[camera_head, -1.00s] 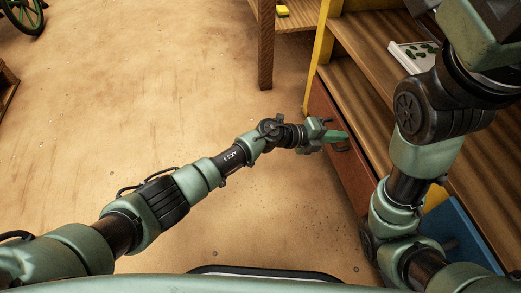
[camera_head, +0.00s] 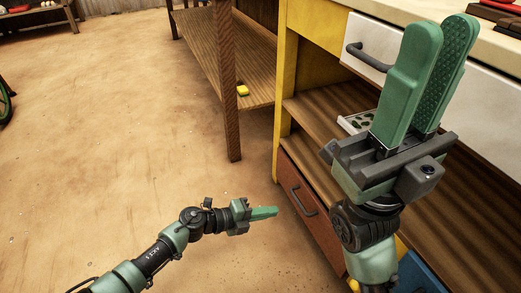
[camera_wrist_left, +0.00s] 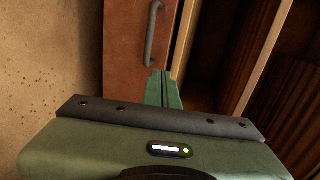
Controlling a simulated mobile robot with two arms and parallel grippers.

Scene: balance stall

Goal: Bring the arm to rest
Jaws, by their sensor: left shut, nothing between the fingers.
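My left gripper (camera_head: 276,211) is low over the floor in the head view, its green fingers together with nothing between them. It points right, toward the red-brown drawer (camera_head: 308,222) with a dark handle (camera_head: 303,200), and a gap shows between fingertips and drawer. In the left wrist view, the closed fingers (camera_wrist_left: 162,76) appear just below the drawer handle (camera_wrist_left: 153,35). My right gripper (camera_head: 443,28) is raised close to the head camera, its fingers pointing up. A gap and a textured inner pad show between its fingers, and I see nothing held there.
A yellow-framed workbench (camera_head: 288,95) stands at right, with a white drawer (camera_head: 355,40) and a shelf bearing a tray (camera_head: 346,124) of small green things.

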